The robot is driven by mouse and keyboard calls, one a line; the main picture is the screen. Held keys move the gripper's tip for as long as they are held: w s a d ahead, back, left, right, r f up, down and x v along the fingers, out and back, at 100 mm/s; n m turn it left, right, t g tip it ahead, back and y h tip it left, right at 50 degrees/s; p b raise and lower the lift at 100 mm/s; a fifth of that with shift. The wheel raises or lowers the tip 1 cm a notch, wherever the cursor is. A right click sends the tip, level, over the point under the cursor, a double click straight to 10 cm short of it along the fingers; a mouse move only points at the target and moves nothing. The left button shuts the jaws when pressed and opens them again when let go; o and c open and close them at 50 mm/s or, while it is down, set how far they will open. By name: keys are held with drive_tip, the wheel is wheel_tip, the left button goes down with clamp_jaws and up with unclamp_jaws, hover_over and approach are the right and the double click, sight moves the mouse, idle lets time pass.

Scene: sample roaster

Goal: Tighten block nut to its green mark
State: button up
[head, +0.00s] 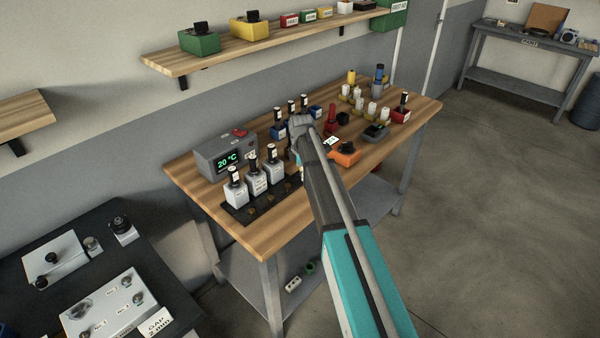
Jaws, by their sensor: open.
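My gripper (297,158) is at the far end of my arm, over the middle of the wooden bench. It is small here and partly hidden by my arm, but its jaws are open, and I see nothing held in it. I cannot pick out the block nut or its green mark for sure. My gripper is well apart from these.
A shelf (265,40) hangs above. The floor at right (500,210) is clear.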

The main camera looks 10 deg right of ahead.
drive_tip(key=c, duration=1)
drive_tip(key=shift+a, duration=0.25)
drive_tip(key=shift+c, duration=0.5)
drive_tip(key=shift+d, duration=0.2)
